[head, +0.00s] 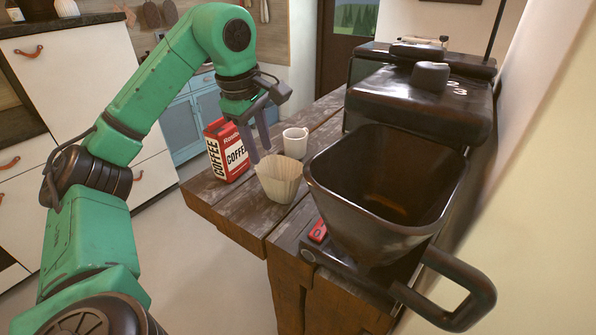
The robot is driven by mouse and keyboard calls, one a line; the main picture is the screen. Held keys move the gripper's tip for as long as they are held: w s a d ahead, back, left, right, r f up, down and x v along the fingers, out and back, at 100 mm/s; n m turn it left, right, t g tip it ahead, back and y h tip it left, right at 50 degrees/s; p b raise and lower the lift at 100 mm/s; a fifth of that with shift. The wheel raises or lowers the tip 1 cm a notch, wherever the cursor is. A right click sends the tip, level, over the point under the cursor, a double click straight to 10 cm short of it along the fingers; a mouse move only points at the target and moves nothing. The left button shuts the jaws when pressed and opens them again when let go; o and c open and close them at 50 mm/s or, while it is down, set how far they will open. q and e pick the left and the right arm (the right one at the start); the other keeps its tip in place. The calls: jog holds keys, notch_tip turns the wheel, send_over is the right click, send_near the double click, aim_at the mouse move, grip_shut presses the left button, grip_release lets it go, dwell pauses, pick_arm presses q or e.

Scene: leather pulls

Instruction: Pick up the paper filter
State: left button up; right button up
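The paper filter (280,180) is a cream, fluted cup standing upright on the wooden table, near its front edge. My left gripper (261,154) points down just above and behind the filter's left rim. Its two grey fingers are apart with nothing seen between them. Whether a fingertip touches the rim cannot be told. My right gripper is not in view.
A red and white coffee bag (226,152) stands close left of the gripper. A white mug (295,142) stands behind the filter. A large dark coffee machine with a filter basket (385,190) and protruding handle (462,290) fills the right. A small red object (318,231) lies by its base.

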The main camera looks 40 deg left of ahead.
pick_arm(q)
jog(key=b, duration=0.4)
send_near(271, 197)
jog(key=p+x, duration=0.1)
jog(key=x, duration=0.5)
jog(key=shift+a+f, duration=0.2)
jog(key=shift+w+f, duration=0.1)
jog(key=shift+f, duration=0.2)
jog(key=shift+w, duration=0.1)
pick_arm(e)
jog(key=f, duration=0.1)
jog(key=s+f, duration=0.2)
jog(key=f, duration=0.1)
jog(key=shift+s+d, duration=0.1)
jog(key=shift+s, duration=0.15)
pick_arm(q)
jog(key=c, duration=0.6)
grip_shut()
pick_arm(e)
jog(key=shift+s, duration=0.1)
